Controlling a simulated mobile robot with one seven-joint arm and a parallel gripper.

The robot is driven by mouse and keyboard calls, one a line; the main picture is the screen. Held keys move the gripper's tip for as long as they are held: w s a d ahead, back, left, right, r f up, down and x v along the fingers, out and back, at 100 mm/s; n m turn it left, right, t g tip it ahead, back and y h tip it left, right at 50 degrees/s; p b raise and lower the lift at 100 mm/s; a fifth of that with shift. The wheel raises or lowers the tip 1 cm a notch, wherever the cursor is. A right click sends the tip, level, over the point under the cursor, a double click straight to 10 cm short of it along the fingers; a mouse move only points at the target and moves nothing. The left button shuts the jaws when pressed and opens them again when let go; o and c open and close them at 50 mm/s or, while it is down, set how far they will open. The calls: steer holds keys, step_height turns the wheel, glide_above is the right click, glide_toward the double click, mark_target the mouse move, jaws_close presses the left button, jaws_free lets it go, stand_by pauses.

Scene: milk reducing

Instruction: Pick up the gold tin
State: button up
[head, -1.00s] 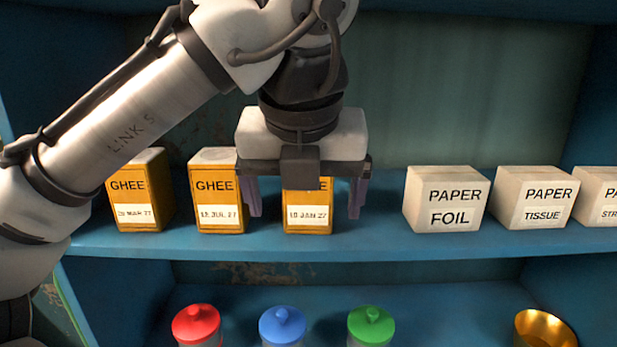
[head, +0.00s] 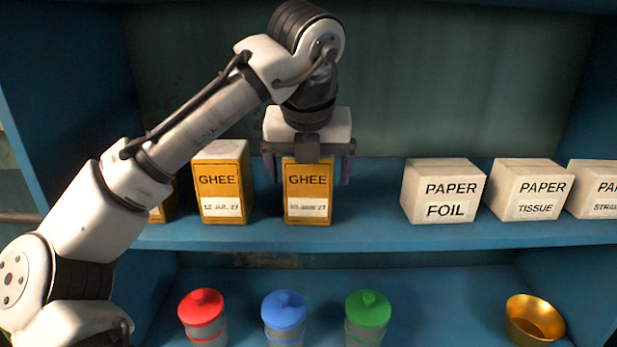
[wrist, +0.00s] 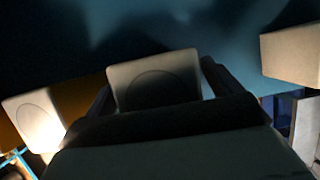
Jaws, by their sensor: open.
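Several gold tins marked GHEE stand on the upper blue shelf. My gripper (head: 310,172) is open, pointing down, with one finger on each side of the right-hand gold tin (head: 308,200), dated in January 27. The tin stands upright on the shelf, and its top is hidden behind my gripper in the head view. In the wrist view its pale top (wrist: 155,72) shows between the fingers. The middle gold tin (head: 222,190) stands to the left. Another gold tin (head: 158,213) at far left is mostly hidden by my arm.
White boxes marked PAPER FOIL (head: 443,190) and PAPER TISSUE (head: 526,190) stand to the right, with another at the edge. Red (head: 203,312), blue (head: 284,312) and green (head: 368,312) lidded jars and a gold bowl (head: 535,318) are on the lower shelf.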

steer(key=shift+f, duration=0.1)
steer(key=c, duration=1.4)
steer(key=shift+c, duration=0.2)
